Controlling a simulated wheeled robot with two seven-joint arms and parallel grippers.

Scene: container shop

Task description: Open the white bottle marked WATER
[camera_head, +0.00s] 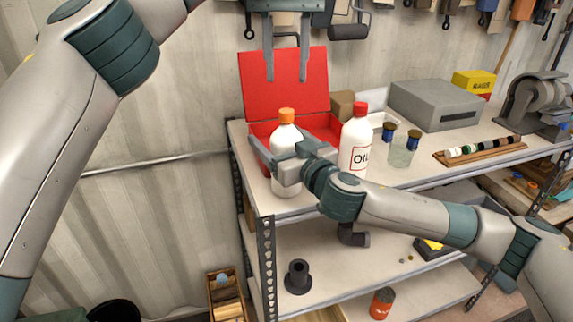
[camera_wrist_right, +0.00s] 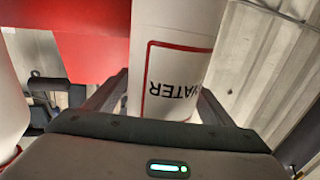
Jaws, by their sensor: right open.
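The white WATER bottle (camera_head: 286,135) with an orange cap (camera_head: 287,115) stands upright near the left end of the top shelf. Its label, reading "WATER" upside down, shows in the right wrist view (camera_wrist_right: 175,80). My right gripper (camera_head: 268,158) is at the bottle's middle, its open fingers on either side of it; in the right wrist view, gaps seem to show beside the bottle. Contact is unclear. My left gripper (camera_head: 287,78) points down above the cap, with its two fingers apart and nothing between them. The right gripper and wrist hide part of the bottle.
A white OIL bottle (camera_head: 355,145) with a red cap stands just right of my right wrist. An open red toolbox (camera_head: 285,80) is behind the bottles. A glass jar (camera_head: 403,150) and a grey box (camera_head: 437,104) stand further right. Tools hang on the wall above.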

